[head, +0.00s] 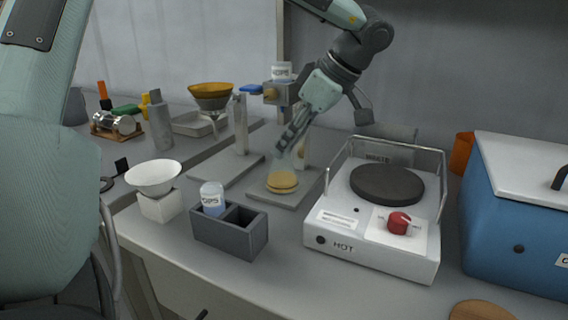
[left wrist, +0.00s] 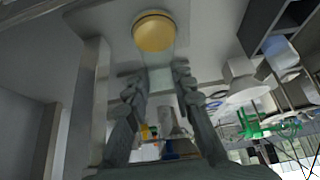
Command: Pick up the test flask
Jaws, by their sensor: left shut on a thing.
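The test flask (head: 282,181) is clear glass with a yellow-tan liquid in its base. It appears upright over the grey base plate (head: 312,185) of a stand; I cannot tell whether it touches the plate. My left gripper (head: 289,147) comes down from the upper right and is shut on the flask's neck, hiding much of it. In the left wrist view the flask's round yellow base (left wrist: 154,31) shows beyond the two fingers (left wrist: 156,78), and the clear glass between them is hard to make out. My right gripper is not in view.
A hot plate (head: 372,252) with a metal rail stands close to the right. A dark two-slot rack (head: 231,238) holding a capped bottle (head: 212,197) is at the front left, beside a white funnel (head: 153,176). A blue box (head: 515,232) stands at the far right.

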